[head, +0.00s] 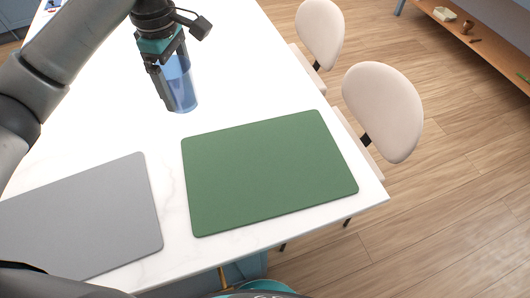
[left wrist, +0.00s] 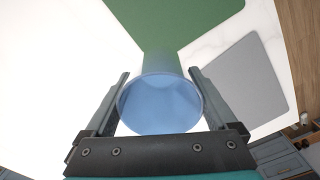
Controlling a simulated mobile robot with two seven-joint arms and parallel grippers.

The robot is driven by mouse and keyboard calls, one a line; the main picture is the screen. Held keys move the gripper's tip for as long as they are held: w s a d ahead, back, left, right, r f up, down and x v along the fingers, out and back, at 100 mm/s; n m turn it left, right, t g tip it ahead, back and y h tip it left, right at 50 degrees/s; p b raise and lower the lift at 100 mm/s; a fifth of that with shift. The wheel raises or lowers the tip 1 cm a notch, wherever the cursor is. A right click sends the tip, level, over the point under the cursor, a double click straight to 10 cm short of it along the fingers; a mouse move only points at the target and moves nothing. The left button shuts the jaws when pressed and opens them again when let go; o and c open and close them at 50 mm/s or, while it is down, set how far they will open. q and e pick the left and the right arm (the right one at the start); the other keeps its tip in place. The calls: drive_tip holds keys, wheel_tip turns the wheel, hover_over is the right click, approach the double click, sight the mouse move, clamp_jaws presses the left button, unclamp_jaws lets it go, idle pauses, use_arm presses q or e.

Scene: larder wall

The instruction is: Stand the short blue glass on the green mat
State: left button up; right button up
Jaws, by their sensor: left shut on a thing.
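The short blue glass (head: 182,92) is see-through and upright, behind the green mat near its left back corner. My left gripper (head: 168,88) is shut on the glass from above. In the left wrist view the glass (left wrist: 160,103) sits between the two fingers of the left gripper (left wrist: 160,98). I cannot tell whether its base touches the table. The green mat (head: 268,172) lies flat and empty at the front right of the white table; it also shows in the left wrist view (left wrist: 178,22). My right gripper is not in view.
A grey mat (head: 90,215) lies left of the green mat on the white table (head: 245,75), and is bare where it shows. Two pale chairs (head: 383,110) stand along the table's right edge. A shelf (head: 480,42) is at the far right.

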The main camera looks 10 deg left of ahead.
use_arm(q)
drive_tip(key=shift+w+a+r+n, duration=0.3)
drive_tip(key=shift+w+r+n, duration=0.15)
drive_tip(key=shift+r+n, duration=0.35)
drive_tip(key=b, duration=0.2)
hover_over(201, 149)
wheel_tip(201, 149, down, 20)
drive_tip(key=shift+f, duration=0.1)
drive_tip(key=shift+f, duration=0.15)
drive_tip(key=o, duration=1.3)
drive_tip(key=shift+r, duration=0.25)
wheel_tip(201, 149, up, 12)
drive_tip(key=shift+f+p, duration=0.1)
drive_tip(key=shift+p, duration=0.65)
